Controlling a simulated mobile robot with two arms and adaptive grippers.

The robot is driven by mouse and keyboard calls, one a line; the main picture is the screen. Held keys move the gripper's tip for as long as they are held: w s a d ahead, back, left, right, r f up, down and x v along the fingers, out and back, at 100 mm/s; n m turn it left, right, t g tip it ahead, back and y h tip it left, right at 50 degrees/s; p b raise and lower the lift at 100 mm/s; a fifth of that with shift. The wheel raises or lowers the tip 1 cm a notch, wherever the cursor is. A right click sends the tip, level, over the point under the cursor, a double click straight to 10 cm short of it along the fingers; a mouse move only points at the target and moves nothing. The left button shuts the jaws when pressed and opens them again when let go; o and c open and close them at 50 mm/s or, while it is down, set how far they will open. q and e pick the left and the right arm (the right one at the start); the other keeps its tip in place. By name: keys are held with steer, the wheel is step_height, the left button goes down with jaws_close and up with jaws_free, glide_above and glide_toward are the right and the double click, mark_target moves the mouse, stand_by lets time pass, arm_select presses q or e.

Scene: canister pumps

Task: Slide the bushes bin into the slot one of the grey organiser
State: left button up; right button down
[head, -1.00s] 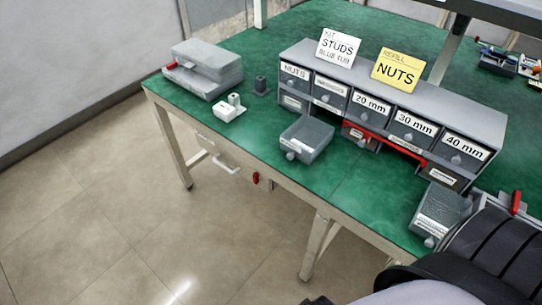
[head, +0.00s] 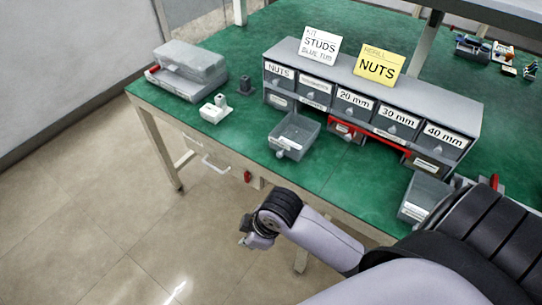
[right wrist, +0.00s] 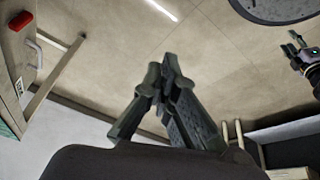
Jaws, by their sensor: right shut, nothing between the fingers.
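The grey organiser (head: 375,80) stands on the green bench, with a top row of labelled drawers and a lower row of slots. A grey open bin (head: 293,137) sits apart in front of it, left of the middle. A second grey bin (head: 424,197) with a white label is at the right, partly behind my arm. Their labels are too small to read, so I cannot tell which is the bushes bin. My right gripper (head: 248,238) is over the floor before the bench edge; its fingers are shut and empty in the right wrist view (right wrist: 163,75). A dark gripper, apparently my left (right wrist: 303,52), shows at that view's right edge.
Red trim (head: 372,133) edges part of the organiser's lower row. Grey cases (head: 190,68), a white holder (head: 214,110) and a dark block (head: 245,84) stand at the left. Signs stand on the organiser. The bench front is clear between the two loose bins.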

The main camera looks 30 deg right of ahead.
steer(key=w+r+n, duration=0.2)
steer(key=w+n, duration=0.1)
steer(key=n, duration=0.1)
steer(key=n+g+h, duration=0.2)
steer(key=n+g, duration=0.1)
steer(key=n, duration=0.6)
glide_toward(272, 166)
steer(key=s+a+r, duration=0.1)
steer(key=a+r, duration=0.3)
steer(key=f, duration=0.3)
steer(key=d+f+p, duration=0.1)
steer(key=f, duration=0.2)
steer(key=w+d+f, duration=0.1)
steer(key=f, duration=0.3)
steer(key=shift+d+f, duration=0.1)
steer(key=shift+d, duration=0.15)
steer(key=shift+w+d+p, duration=0.2)
steer(key=shift+d+p, duration=0.1)
steer(key=shift+d, duration=0.25)
